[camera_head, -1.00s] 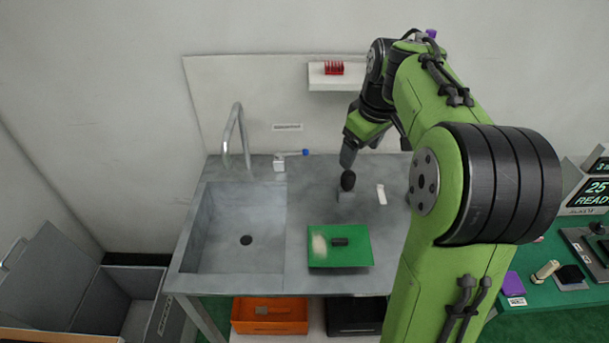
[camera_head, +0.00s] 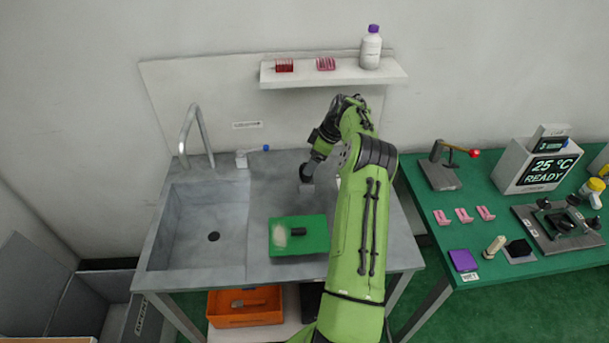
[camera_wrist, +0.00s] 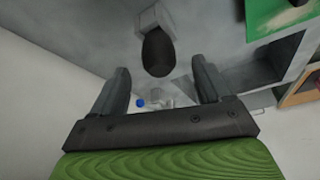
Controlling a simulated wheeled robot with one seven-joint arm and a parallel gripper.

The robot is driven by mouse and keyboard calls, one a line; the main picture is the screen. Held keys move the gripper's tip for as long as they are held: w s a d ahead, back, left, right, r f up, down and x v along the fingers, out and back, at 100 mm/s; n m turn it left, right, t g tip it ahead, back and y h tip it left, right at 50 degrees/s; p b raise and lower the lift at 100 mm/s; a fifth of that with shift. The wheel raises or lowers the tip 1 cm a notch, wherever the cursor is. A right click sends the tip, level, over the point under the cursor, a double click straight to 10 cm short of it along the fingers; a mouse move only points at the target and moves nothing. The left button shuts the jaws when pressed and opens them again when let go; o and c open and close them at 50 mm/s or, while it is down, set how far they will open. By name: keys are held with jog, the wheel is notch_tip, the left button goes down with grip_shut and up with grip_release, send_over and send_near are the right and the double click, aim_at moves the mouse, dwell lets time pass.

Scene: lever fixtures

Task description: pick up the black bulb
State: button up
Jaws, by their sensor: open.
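The black bulb (camera_head: 306,173) is dark and egg-shaped. It sits upright on a small grey block on the metal counter, right of the sink. In the wrist view the bulb (camera_wrist: 159,52) lies in line with the gap between my fingers, its near end level with the fingertips. The grey block (camera_wrist: 156,18) shows beyond it. My gripper (camera_wrist: 160,66) is open, one finger on each side of the bulb with a gap to both. In the head view my arm comes over from the right, and the fingers are hard to make out beside the bulb.
A green board (camera_head: 312,241) with a small black piece lies in front of the bulb. The sink (camera_head: 205,230) and tap (camera_head: 190,125) are to the left. A shelf (camera_head: 340,77) with a bottle hangs above. A green table (camera_head: 470,275) with instruments stands at right.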

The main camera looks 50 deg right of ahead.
aim_at(306, 177)
jog(key=x, duration=0.6)
jog(key=shift+w+d+f, duration=0.1)
jog(key=shift+w+f, duration=0.15)
jog(key=shift+s+r, duration=0.1)
jog(key=shift+c, duration=0.2)
jog(key=c, duration=1)
